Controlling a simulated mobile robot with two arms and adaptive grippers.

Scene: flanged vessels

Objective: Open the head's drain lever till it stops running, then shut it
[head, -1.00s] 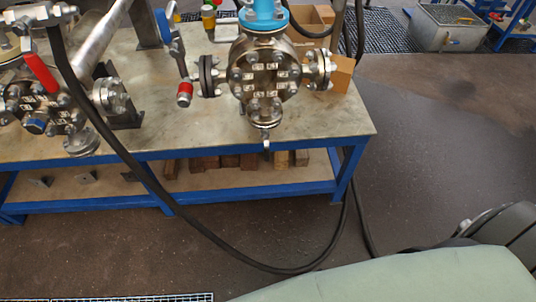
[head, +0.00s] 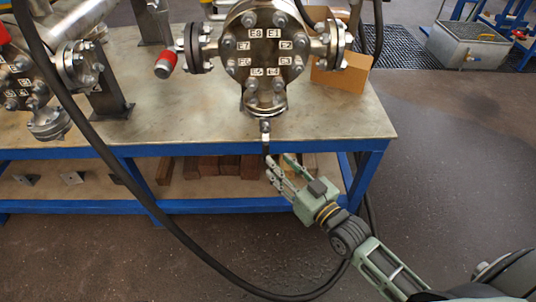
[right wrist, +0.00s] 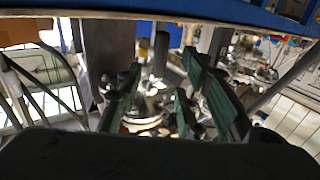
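The head (head: 266,50) is a round steel flanged vessel end with numbered labels and bolts, standing over the bench. A small drain fitting (head: 265,126) hangs under its bottom flange. Its slim lever (head: 267,146) points down in front of the bench's blue front edge. My right gripper (head: 279,160) is just below and right of the lever, fingers apart, pointing up at it. I cannot tell whether it touches. The right wrist view shows the green-padded fingers (right wrist: 166,92) spread, with nothing clearly between them. I cannot make out any running liquid. My left gripper is not in view.
The bench (head: 190,122) has a blue frame and a lower shelf with wooden blocks (head: 220,166). A second flanged vessel (head: 35,75) stands at left. A black hose (head: 150,208) loops across the front. A cardboard box (head: 343,77) sits behind the head.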

